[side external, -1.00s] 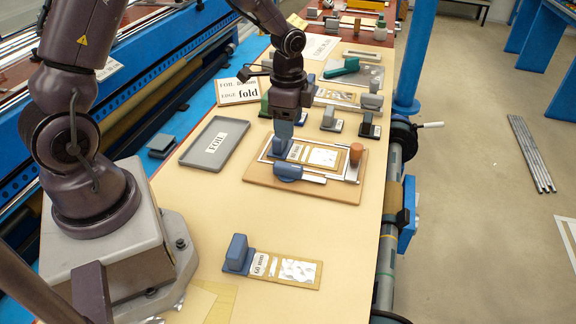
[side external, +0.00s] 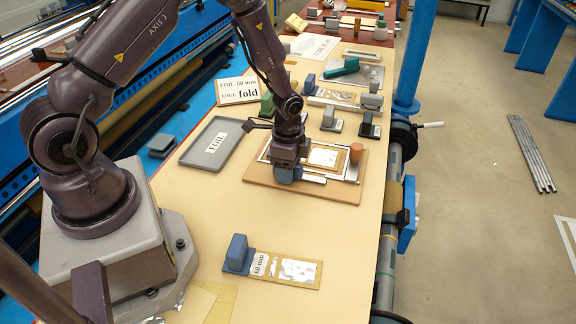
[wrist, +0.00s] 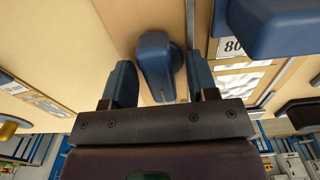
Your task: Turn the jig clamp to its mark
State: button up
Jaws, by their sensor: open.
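The jig (side external: 345,192) is a brown board with a metal frame holding a foil piece. The jig clamp (side external: 284,176) is a rounded blue lever at the board's front left edge, mostly hidden under my gripper in the side view. My gripper (side external: 287,166) points down over it. In the wrist view my gripper (wrist: 160,85) is open, with one finger on each side of the blue clamp (wrist: 155,60); gaps show on both sides. A plate labelled 80 (wrist: 232,46) with a blue block (wrist: 285,25) lies beside it. I cannot make out the clamp's mark.
A brown knob (side external: 356,153) stands at the jig's right. A grey FOIL tray (side external: 191,154) is to the left. A 50 or 60 mm gauge with a blue block (side external: 239,253) lies in front. Several small blocks stand behind. The table between the jig and front gauge is clear.

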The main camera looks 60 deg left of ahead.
grip_shut()
jog(key=shift+n, duration=0.4)
jog(key=n, duration=0.3)
jog(key=shift+n, duration=0.3)
jog(key=n, duration=0.4)
jog(key=shift+n, duration=0.3)
jog(key=n, duration=0.4)
jog(key=shift+n, duration=2.5)
jog(key=shift+r, duration=0.1)
